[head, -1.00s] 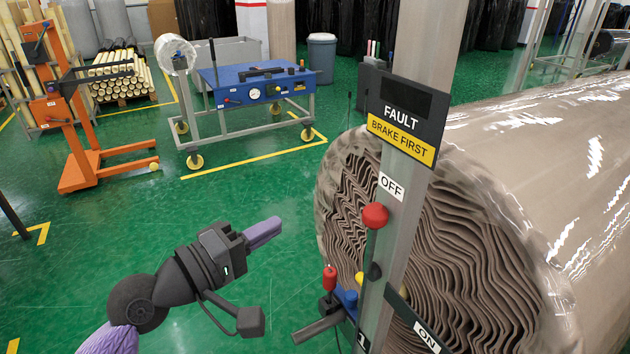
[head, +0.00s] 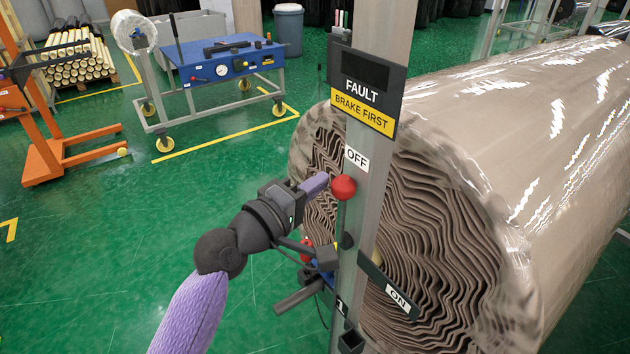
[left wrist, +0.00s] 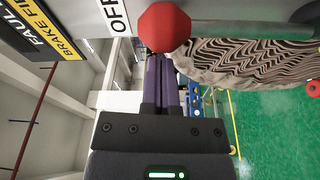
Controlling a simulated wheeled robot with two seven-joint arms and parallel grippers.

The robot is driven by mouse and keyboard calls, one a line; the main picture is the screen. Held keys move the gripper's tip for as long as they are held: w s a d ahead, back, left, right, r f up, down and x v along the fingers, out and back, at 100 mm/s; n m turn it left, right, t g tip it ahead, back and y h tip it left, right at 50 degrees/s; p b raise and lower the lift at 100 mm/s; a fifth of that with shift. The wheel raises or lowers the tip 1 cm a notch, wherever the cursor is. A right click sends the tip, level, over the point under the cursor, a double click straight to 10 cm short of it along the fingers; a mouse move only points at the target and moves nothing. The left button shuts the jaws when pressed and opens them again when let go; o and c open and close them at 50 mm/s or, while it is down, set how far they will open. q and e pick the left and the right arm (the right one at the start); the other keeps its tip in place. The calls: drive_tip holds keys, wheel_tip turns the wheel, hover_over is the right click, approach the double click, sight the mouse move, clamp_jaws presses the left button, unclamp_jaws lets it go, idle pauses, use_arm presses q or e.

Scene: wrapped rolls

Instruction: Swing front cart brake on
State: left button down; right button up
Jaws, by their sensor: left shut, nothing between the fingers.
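The front cart's brake lever has a red knob (head: 343,187) just below the OFF label (head: 356,159), on a grey post (head: 376,130). The ON label (head: 398,298) sits lower on a dark plate. My left gripper (head: 326,180) is shut and empty. Its purple fingertips are at the left side of the red knob; I cannot tell if they touch. In the left wrist view the knob (left wrist: 164,27) lies just beyond the shut fingertips (left wrist: 160,60), and the OFF label (left wrist: 117,15) is beside it. My right gripper is not in view.
A sign (head: 366,90) reading FAULT, BRAKE FIRST is fixed to the post. A large wrapped roll (head: 520,130) stands close behind the post. A blue-topped cart (head: 225,65) and an orange lifter (head: 45,150) stand farther back. Green floor left of my arm is free.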

sight(336, 191)
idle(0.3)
use_arm(q)
drive_tip(key=shift+s+d+m, duration=0.25)
drive_tip(key=shift+s+m, duration=0.15)
drive_tip(key=shift+s+d+m+t, duration=0.3)
drive_tip(key=shift+s+d+m, duration=0.35)
drive_tip(key=shift+s+m, duration=0.35)
drive_tip(key=s+d+f+m+h+b, duration=0.1)
drive_tip(key=s+d+f+m, duration=0.2)
drive_tip(key=m, duration=0.3)
drive_tip(key=s+d+f+m+g+h+b, duration=0.1)
drive_tip(key=s+d+f+m+h+b, duration=0.1)
drive_tip(key=s+m, duration=0.4)
drive_tip(key=shift+d+f+m+g+h, duration=0.3)
drive_tip(key=shift+d+f+m, duration=0.5)
drive_tip(key=shift+f, duration=0.15)
